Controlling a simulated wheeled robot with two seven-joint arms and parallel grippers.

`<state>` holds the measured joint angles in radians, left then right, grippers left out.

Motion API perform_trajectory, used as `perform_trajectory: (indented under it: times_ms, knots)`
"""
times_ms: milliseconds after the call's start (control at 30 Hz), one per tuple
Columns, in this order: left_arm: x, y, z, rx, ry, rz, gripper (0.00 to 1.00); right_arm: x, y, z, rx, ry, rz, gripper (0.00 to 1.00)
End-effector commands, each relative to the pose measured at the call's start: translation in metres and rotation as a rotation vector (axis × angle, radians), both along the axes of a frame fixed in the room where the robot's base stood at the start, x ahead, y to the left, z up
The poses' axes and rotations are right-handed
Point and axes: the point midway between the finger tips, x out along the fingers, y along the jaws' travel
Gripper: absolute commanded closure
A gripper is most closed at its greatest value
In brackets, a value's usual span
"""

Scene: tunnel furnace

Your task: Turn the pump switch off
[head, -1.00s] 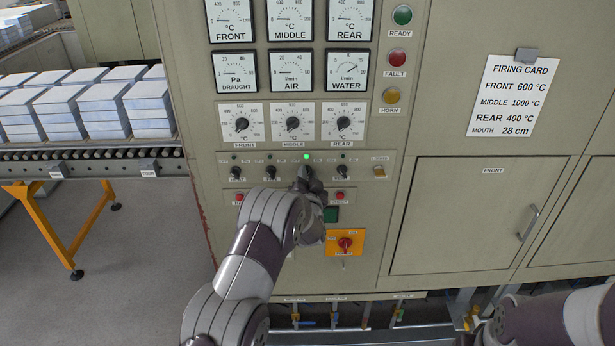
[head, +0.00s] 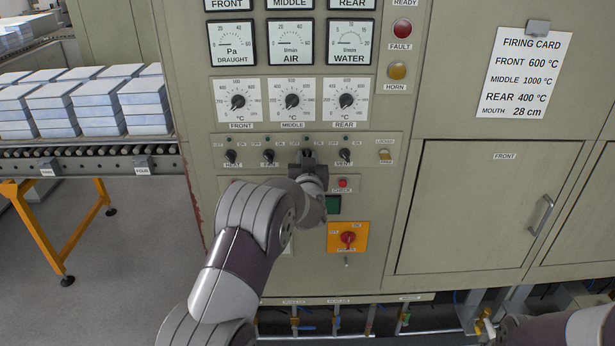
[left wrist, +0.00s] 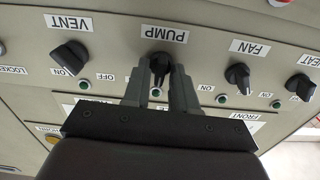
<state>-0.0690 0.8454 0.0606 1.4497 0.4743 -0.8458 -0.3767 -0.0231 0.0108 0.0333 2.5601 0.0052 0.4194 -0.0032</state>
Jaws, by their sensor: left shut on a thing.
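The pump switch is a small black knob in the row of switches on the beige panel. In the left wrist view, which is upside down, the pump switch (left wrist: 160,64) sits beside its PUMP label (left wrist: 164,35). My left gripper (left wrist: 162,80) is shut on the knob, one finger on each side. In the head view my left gripper (head: 307,162) covers most of the knob. The small lamp (left wrist: 156,92) by the pump switch is dark green and unlit. The knob's exact pointing is partly hidden by the fingers. My right gripper is not in view.
The vent switch (left wrist: 70,58) and fan switch (left wrist: 237,76) stand close on either side. An orange plate with a red knob (head: 347,238) lies below. Gauges, including the water gauge (head: 351,42), are above. A roller conveyor (head: 90,160) carries bricks at left.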

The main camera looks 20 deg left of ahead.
Motion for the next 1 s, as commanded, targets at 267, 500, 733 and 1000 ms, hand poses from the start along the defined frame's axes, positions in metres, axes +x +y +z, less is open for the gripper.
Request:
perform_trajectory:
  times_ms: [267,500,733,1000]
  knots:
    - [-0.001,0.001,-0.011,-0.249,-0.067,0.000,1.00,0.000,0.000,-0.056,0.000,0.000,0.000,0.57]
    - [0.000,0.000,-0.010,-0.434,-0.118,-0.001,1.00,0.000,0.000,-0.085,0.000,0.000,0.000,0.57]
    - [0.000,0.001,-0.008,-0.562,-0.153,-0.001,1.00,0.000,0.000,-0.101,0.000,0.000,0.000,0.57]
    - [0.000,0.000,-0.006,-0.635,-0.172,-0.001,1.00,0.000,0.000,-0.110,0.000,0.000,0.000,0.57]
